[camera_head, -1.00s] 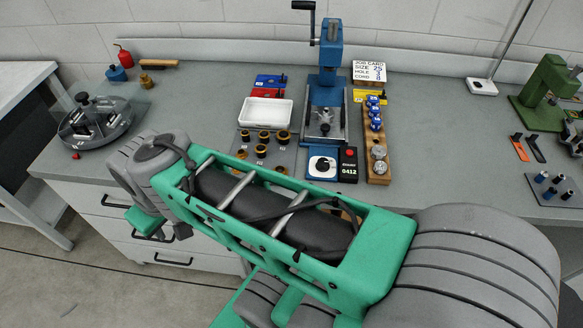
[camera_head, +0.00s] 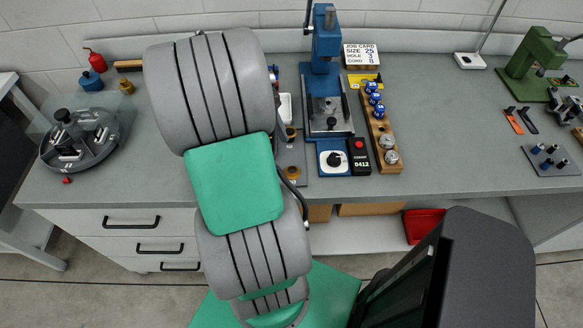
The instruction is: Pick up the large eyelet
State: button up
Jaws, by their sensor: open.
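The eyelets stand on a grey plate (camera_head: 303,187) in front of the white tray (camera_head: 285,108). My arm covers most of them. Only two brass-and-black eyelets show at its right edge, one farther back (camera_head: 291,132) and one nearer the front (camera_head: 292,171). I cannot tell which of the eyelets is the large one. My arm rises across the left-centre of the view, with its grey and green links over the bench. My gripper is out of sight.
A blue press (camera_head: 326,95) stands right of the eyelet plate, with a control box (camera_head: 358,156) at its front. Farther right is a wooden block (camera_head: 383,140) holding blue and metal pieces. A round grey tray (camera_head: 80,140) stands at left.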

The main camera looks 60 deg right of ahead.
aim_at(293, 173)
jog(key=x, duration=0.8)
jog(key=shift+s+a, duration=0.1)
jog(key=shift+s, duration=0.35)
jog(key=shift+c, duration=0.4)
grip_shut()
